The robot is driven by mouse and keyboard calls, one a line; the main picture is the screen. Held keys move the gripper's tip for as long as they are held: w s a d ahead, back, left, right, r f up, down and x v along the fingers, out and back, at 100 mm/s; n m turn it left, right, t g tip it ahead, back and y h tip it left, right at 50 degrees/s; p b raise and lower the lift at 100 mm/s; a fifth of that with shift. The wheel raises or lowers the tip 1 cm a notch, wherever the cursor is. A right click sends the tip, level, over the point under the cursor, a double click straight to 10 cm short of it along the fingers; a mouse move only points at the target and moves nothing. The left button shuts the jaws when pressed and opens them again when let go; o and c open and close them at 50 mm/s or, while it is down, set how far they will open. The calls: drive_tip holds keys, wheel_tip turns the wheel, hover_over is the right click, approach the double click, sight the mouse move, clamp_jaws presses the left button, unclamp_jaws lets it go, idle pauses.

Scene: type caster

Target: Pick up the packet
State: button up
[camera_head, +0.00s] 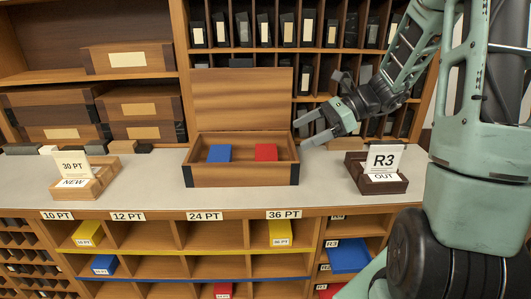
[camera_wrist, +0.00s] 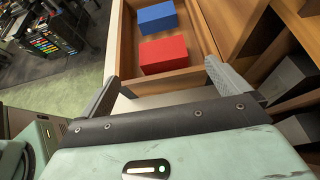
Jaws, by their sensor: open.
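A blue packet (camera_head: 219,153) and a red packet (camera_head: 266,152) lie apart inside an open wooden box (camera_head: 240,176) on the counter. The wrist view also shows the blue packet (camera_wrist: 157,17) and, nearer to the fingers, the red packet (camera_wrist: 163,54). My gripper (camera_head: 307,129) is open and empty, at the right end of the box and above the counter. Other packets lie in the shelves below: a yellow one (camera_head: 87,232) at left, a yellow one (camera_head: 280,232) under 36 PT, and a blue one (camera_head: 104,264). Which packet is meant cannot be told.
The box's raised lid (camera_head: 243,98) stands behind it. A tray with a 30 PT NEW card (camera_head: 72,166) is at left; a dark tray with an R3 OUT card (camera_head: 384,160) is at right. A blue item (camera_head: 348,256) sits in the lower right shelf. The counter (camera_head: 150,178) has bare stretches between.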

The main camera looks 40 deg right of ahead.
sight(266, 152)
drive_tip(key=p+x, duration=0.1)
drive_tip(key=x, duration=0.3)
drive_tip(key=shift+w+a+f, duration=0.15)
drive_tip(key=shift+w+a, duration=0.05)
drive_tip(key=shift+a, duration=0.1)
drive_tip(key=p+x, duration=0.1)
drive_tip(key=x, duration=0.1)
drive_tip(key=p+x, duration=0.1)
drive_tip(key=x, duration=0.1)
drive_tip(key=shift+w+a+f, duration=0.1)
drive_tip(key=shift+w+f, duration=0.1)
drive_tip(key=shift+f, duration=0.25)
drive_tip(key=c, duration=1.4)
drive_tip(key=shift+r, duration=0.1)
drive_tip(key=shift+r+b, duration=0.95)
drive_tip(key=shift+r, duration=4)
